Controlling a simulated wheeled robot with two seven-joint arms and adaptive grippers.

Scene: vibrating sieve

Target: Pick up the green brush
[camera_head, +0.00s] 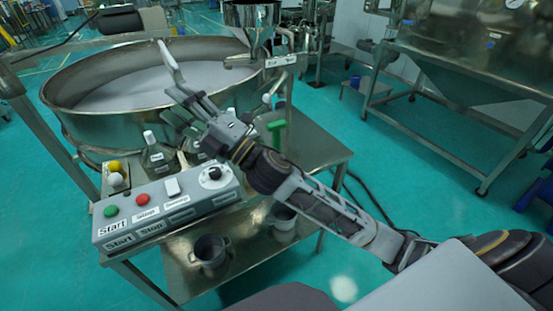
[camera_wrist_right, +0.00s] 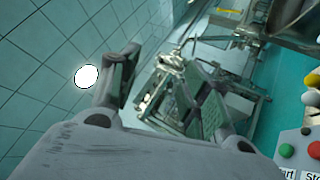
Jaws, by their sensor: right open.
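A small green thing (camera_head: 277,136), which appears to be the green brush, shows at the right of the sieve table, just behind my right forearm. It is small, and its full shape cannot be made out. My right gripper (camera_head: 186,104) is open over the front rim of the round sieve, to the left of the green thing and apart from it. In the right wrist view its two fingers (camera_wrist_right: 160,85) are spread with nothing between them. The green brush does not show in that view. My left gripper is not in view.
The large round steel sieve (camera_head: 62,115) stands behind a control box (camera_head: 165,207) with buttons and a knob. A steel hopper (camera_head: 248,18) rises over its far right rim. White-capped bottles (camera_head: 153,152) stand close below my gripper. Metal pots (camera_head: 209,252) sit on the lower shelf.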

